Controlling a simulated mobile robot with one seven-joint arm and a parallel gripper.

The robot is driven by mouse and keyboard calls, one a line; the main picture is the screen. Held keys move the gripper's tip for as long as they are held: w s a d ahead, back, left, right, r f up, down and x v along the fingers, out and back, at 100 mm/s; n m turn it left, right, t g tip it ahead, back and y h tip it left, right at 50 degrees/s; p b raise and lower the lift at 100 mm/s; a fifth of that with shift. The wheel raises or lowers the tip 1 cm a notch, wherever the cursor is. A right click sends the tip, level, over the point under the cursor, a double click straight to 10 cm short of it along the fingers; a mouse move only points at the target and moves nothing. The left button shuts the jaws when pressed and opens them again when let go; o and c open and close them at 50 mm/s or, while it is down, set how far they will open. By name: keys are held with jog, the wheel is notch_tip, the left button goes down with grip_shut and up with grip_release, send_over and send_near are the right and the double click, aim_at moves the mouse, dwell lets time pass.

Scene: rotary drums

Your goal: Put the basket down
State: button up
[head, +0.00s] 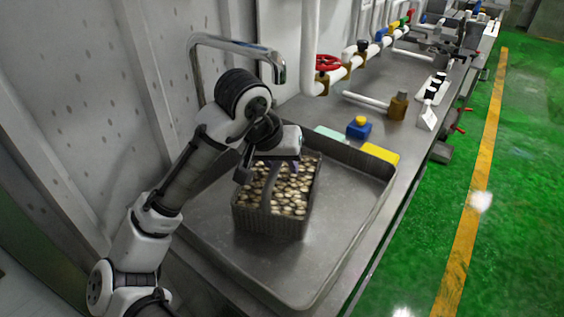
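The basket (272,223) is a dark grey woven box with an arched handle (267,193), filled with many small pale, rounded pieces. It is upright over the left part of a shallow metal basin (340,228). Whether its bottom touches the basin floor is hard to tell. My gripper (284,163) is right above the basket, at the top of the handle. The fingers are mostly hidden by the wrist and handle, so their closure on the handle does not show clearly.
A curved metal tap (232,44) rises behind my arm. Yellow (381,154), blue (359,128) and pale green (331,134) items lie behind the basin. White pipes with a red valve wheel (327,62) run along the wall. The basin's right and front floor is clear.

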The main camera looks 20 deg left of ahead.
jog(key=shift+o, duration=0.6)
jog(key=shift+r, duration=0.1)
jog(key=shift+r, duration=0.2)
jog(key=v, duration=1.2)
jog(key=shift+b, duration=0.45)
jog(key=shift+f, duration=0.1)
